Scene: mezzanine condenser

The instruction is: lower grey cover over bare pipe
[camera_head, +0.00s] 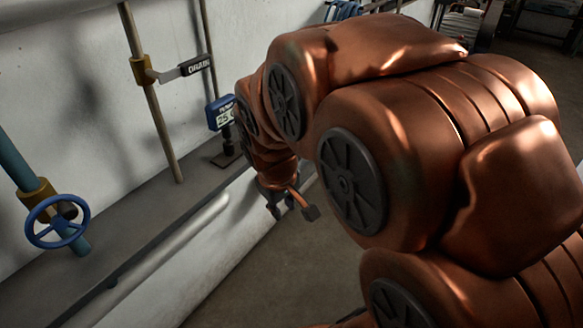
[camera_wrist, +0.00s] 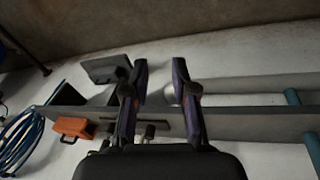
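A pale bare pipe (camera_head: 170,250) runs diagonally beside the ledge in the head view; a pale length of pipe (camera_wrist: 260,82) also shows right of my gripper in the wrist view. A tilted grey plate (camera_wrist: 108,68), which looks like the cover, stands just left of my left finger; I cannot tell whether they touch. My gripper (camera_wrist: 156,72) is open, with a clear gap between its fingers and nothing seen in it. In the head view my gripper (camera_head: 285,198) hangs low near the far end of the pipe, and my arm hides much around it.
A blue valve wheel (camera_head: 57,221), a drain lever (camera_head: 184,69) and a blue gauge (camera_head: 221,112) stand along the wall. An orange block (camera_wrist: 75,127) and coiled blue hose (camera_wrist: 20,140) lie at left in the wrist view. The floor (camera_head: 265,275) below the pipe is clear.

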